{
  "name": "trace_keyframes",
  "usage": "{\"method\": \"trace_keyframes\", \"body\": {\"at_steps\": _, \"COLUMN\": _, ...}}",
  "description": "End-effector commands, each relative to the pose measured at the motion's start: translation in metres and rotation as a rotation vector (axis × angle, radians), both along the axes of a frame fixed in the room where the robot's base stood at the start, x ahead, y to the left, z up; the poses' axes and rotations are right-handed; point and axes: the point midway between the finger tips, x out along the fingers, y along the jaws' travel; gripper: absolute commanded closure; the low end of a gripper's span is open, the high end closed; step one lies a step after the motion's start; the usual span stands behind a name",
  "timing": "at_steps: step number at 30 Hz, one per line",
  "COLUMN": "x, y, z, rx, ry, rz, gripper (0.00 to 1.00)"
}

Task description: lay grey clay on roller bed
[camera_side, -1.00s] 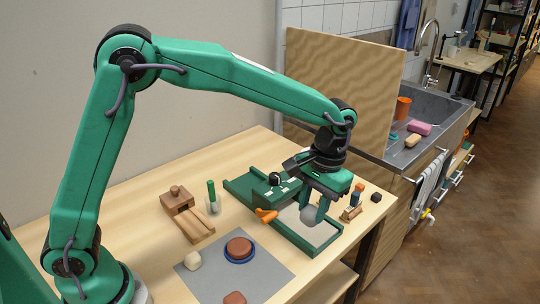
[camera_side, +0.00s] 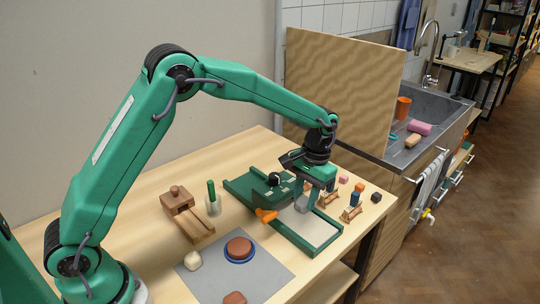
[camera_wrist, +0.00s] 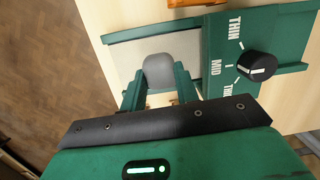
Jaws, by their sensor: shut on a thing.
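The grey clay (camera_side: 301,204) is a rounded lump between the fingers of my gripper (camera_side: 308,197). In the wrist view the clay (camera_wrist: 158,72) sits between the two green fingertips of my gripper (camera_wrist: 158,88), which is shut on it. The roller bed (camera_side: 318,229) is a pale slab in a green frame, and its pale strip (camera_wrist: 125,56) also shows in the wrist view. The clay appears over this bed, close beside the green roller housing (camera_wrist: 222,60). I cannot tell whether it touches the bed. My fingers partly hide the clay in the side view.
The roller's orange handle (camera_side: 266,215) sticks out in front. A black thickness knob (camera_wrist: 257,65) tops the housing. A grey mat (camera_side: 262,272) with a terracotta disc (camera_side: 238,248) lies nearer. Small wooden stands (camera_side: 352,214) and coloured blocks are at right. A wooden box (camera_side: 177,198) is at left.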

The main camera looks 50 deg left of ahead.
Motion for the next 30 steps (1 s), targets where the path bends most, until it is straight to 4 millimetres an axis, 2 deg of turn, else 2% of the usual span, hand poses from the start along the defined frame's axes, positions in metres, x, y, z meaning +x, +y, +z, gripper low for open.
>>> {"method": "trace_keyframes", "body": {"at_steps": 4, "x": 0.007, "y": 0.009, "z": -0.007, "rx": -0.003, "ry": 0.001, "rz": 0.001, "gripper": 0.93}}
{"method": "trace_keyframes", "body": {"at_steps": 12, "x": 0.008, "y": 0.010, "z": -0.010, "rx": -0.003, "ry": 0.001, "rz": 0.001, "gripper": 0.93}}
{"method": "trace_keyframes", "body": {"at_steps": 23, "x": 0.007, "y": 0.009, "z": -0.044, "rx": -0.003, "ry": 0.004, "rz": 0.001, "gripper": 0.93}}
{"method": "trace_keyframes", "body": {"at_steps": 30, "x": 0.008, "y": 0.009, "z": -0.048, "rx": -0.003, "ry": 0.001, "rz": 0.001, "gripper": 0.93}}
